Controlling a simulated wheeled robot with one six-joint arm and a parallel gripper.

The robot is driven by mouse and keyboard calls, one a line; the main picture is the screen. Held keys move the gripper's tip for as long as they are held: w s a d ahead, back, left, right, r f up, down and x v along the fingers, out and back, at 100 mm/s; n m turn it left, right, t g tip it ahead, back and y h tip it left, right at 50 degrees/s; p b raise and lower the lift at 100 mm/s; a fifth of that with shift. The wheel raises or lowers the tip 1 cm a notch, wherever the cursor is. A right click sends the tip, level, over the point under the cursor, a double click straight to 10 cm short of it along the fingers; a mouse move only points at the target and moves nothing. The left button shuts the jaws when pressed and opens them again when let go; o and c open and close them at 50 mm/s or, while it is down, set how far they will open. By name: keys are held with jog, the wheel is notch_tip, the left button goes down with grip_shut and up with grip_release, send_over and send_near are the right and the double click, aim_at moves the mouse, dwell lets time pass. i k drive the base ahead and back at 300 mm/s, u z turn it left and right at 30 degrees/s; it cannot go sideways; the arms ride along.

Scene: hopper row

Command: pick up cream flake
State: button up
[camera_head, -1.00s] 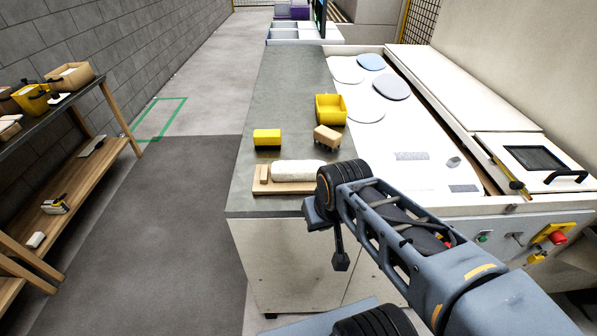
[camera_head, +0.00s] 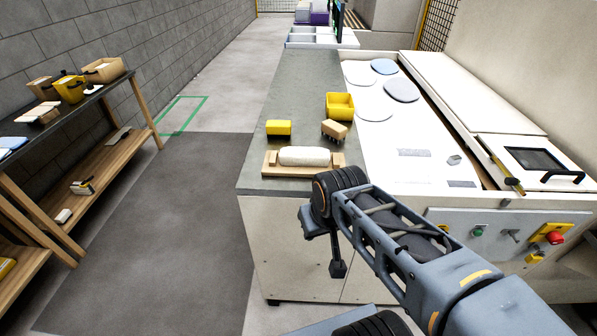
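No piece is clearly a cream flake. Several flat rounded pieces lie on the white bed: an off-white one (camera_head: 358,73) at the far left, a pale one (camera_head: 373,107) nearest me, a blue one (camera_head: 384,66) and a grey one (camera_head: 401,89). Their off-white tones barely stand out from the bed. My arm reaches in from the lower right. A dark piece at its end, which seems to be my gripper (camera_head: 337,268), hangs in front of the bench front, below the top and well apart from these pieces. Its fingers cannot be made out.
On the grey bench top (camera_head: 305,80) are a white roller (camera_head: 304,156) on a wooden stand, a yellow block (camera_head: 278,128), a wooden brush (camera_head: 335,130) and a yellow bin (camera_head: 340,104). A shelf (camera_head: 125,145) with boxes stands left. The floor between is clear.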

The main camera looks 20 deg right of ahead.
aim_at(300, 155)
jog(key=u, duration=0.4)
jog(key=k, duration=0.9)
jog(key=u, duration=1.35)
jog(key=i, duration=1.75)
jog(key=z, duration=1)
jog(key=i, duration=0.65)
jog(key=z, duration=0.8)
